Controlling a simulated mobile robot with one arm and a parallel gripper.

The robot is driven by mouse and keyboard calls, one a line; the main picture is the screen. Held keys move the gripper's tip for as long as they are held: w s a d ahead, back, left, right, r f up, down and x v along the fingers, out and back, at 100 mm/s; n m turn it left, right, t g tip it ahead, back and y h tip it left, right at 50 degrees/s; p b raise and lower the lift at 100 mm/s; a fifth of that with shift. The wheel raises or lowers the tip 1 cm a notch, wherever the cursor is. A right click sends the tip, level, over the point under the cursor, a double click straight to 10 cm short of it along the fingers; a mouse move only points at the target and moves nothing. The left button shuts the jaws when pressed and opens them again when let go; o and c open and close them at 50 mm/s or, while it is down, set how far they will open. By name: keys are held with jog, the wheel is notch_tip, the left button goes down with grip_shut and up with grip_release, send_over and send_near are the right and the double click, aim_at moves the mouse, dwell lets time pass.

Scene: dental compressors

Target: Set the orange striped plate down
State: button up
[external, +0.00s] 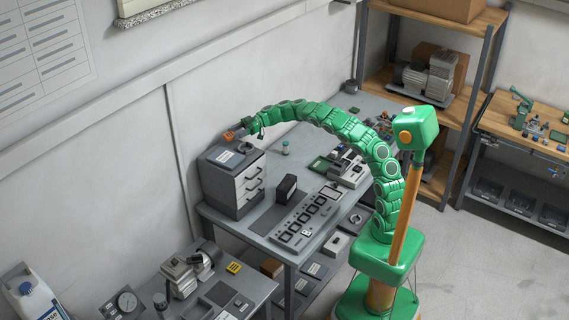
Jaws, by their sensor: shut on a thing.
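My gripper (250,127) is at the end of the green segmented arm, over the top of the small grey drawer cabinet at the left end of the workbench. It is shut on the orange striped plate (234,134), a small orange piece with dark stripes. The plate is just above or touching the back part of the cabinet top; I cannot tell which. The fingers are too small to make out clearly.
The workbench (262,222) holds a black box (286,188), a long panel with several square cells (308,217), and a small jar (285,147). Machine parts crowd its right end. A lower bench stands at front left. A wall is close behind the cabinet.

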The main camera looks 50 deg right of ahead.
aim_at(237, 142)
jog(key=shift+w+f, duration=0.2)
jog(key=shift+f, duration=0.05)
jog(key=shift+w+f, duration=0.1)
jog(key=shift+f, duration=1.5)
jog(key=shift+f, duration=0.15)
jog(key=o, duration=0.8)
jog(key=shift+o, duration=0.2)
jog(key=shift+d+r, duration=0.15)
jog(key=shift+r, duration=0.05)
jog(key=v, duration=1.1)
jog(key=shift+o, duration=0.8)
jog(key=shift+d, duration=0.3)
